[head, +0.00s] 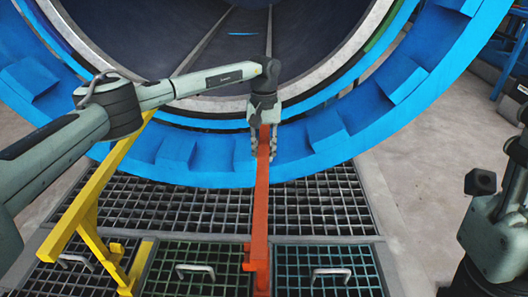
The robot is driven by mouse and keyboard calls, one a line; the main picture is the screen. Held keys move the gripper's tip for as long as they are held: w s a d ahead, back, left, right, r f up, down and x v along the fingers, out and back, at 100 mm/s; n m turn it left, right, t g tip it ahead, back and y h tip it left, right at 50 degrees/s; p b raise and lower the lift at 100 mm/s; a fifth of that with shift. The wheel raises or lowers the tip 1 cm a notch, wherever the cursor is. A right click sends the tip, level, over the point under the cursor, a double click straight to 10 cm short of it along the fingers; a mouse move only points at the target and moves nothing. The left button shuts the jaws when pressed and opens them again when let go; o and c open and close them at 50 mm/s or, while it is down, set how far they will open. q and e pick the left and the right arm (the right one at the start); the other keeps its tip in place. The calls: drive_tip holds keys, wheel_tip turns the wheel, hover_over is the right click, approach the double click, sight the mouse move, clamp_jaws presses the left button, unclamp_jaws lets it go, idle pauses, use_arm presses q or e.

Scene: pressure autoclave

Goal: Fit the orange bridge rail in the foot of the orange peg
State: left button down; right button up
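The orange bridge rail (261,205) is a long straight bar running from the blue autoclave ring down over the floor grating. My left gripper (263,150) reaches in from the left and points down at the rail's far end, with one finger on each side of it; it appears shut on the rail. At the rail's near end, orange parts (248,262) stick out to the left, probably the orange peg and its foot. The rail covers most of them, so I cannot tell whether the rail sits in the foot. My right arm is at the right edge; its fingers are not visible.
A yellow rail (102,180) and its yellow support (100,243) stand on the left. The blue autoclave ring (215,155) fills the back. Grating panels with handles (331,272) cover the floor. Bare concrete (410,190) lies to the right.

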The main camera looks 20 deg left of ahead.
use_arm(q)
drive_tip(key=shift+f+b, duration=0.7)
drive_tip(key=shift+f, duration=0.35)
drive_tip(key=shift+r, duration=0.25)
drive_tip(key=shift+r+p, duration=0.4)
drive_tip(key=shift+r, duration=0.05)
idle(0.6)
drive_tip(key=shift+s+d, duration=0.1)
idle(1.3)
